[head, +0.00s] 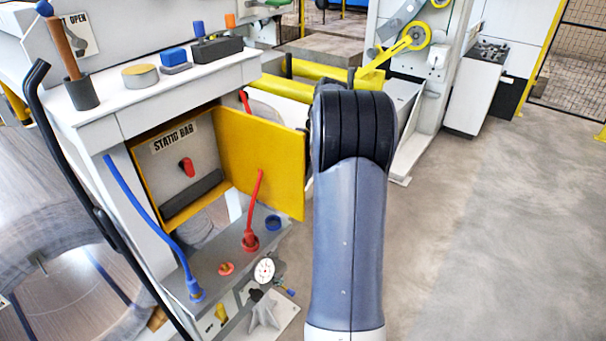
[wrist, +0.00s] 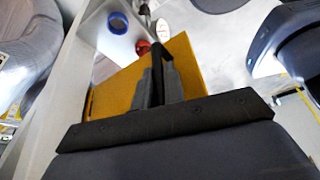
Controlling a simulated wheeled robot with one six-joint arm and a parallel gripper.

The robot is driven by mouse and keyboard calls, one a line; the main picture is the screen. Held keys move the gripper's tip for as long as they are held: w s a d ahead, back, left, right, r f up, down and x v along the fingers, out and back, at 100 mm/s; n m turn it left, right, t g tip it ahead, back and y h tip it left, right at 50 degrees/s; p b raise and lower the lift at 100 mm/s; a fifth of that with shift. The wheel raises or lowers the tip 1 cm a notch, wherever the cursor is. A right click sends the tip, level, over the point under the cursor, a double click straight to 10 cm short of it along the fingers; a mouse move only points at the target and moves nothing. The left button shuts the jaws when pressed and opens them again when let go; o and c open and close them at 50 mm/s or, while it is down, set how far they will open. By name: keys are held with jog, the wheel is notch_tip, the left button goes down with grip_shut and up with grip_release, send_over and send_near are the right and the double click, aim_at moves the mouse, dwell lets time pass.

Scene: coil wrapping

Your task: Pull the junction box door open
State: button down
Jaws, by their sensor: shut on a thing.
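The junction box door (head: 262,155) is a yellow panel that stands swung out from the box, well open. The junction box (head: 178,165) has a yellow frame, a grey back with a "STATIC BAG" label, a red knob and a dark bar. In the wrist view the door (wrist: 188,62) lies in front of my gripper (wrist: 158,76). Its grey fingers are closed on a dark door handle (wrist: 158,50) at the door's face. In the head view my arm hides the gripper and the handle.
A white shelf (head: 150,95) with small items is above. A black rail (head: 90,200) runs at left. Open floor (head: 480,220) lies right.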

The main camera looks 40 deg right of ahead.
jog(key=c, duration=1.5)
grip_release()
jog(key=shift+r, duration=0.1)
jog(key=v, duration=1)
jog(key=shift+d+r, duration=0.1)
jog(key=shift+r, duration=0.2)
jog(key=shift+w, duration=0.1)
jog(key=x, duration=1.1)
jog(key=shift+r, duration=0.1)
